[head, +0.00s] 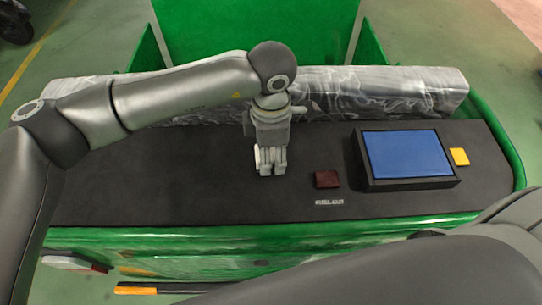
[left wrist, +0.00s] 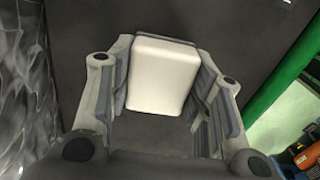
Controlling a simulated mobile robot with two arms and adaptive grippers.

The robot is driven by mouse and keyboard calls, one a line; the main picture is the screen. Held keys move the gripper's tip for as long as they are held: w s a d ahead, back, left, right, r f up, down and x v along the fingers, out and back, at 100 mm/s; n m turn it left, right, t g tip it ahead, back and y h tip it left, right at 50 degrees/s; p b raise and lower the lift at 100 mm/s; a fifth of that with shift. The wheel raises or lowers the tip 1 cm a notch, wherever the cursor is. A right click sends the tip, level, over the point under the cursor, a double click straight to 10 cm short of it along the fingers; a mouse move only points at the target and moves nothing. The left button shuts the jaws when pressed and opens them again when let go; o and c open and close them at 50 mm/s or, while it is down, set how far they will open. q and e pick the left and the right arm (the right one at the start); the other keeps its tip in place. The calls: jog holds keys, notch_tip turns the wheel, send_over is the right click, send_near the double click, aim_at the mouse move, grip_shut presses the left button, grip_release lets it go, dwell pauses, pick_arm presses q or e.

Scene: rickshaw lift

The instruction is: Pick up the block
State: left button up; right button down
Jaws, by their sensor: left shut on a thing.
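A white block (left wrist: 162,75) sits between the two fingers of my left gripper (left wrist: 165,88) in the left wrist view. The fingers are shut on its sides. In the head view my left gripper (head: 271,170) points down at the middle of the dark bench top, and only a pale sliver of the block (head: 258,157) shows beside the fingers. I cannot tell whether the block touches the surface. My right gripper is not in view; only part of my right arm crosses the lower right of the head view.
A wrapped grey bar (head: 400,90) runs along the back. The left side is clear.

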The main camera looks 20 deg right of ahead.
pick_arm(q)
jog(key=shift+r+b, duration=0.55)
jog(key=s+d+r+b, duration=0.3)
jog(key=s+r+b, duration=0.2)
jog(key=s+r, duration=0.5)
jog(key=s, duration=0.3)
jog(key=shift+s+d+r, duration=0.15)
jog(key=shift+s+r, duration=0.05)
jog(key=shift+s, duration=0.2)
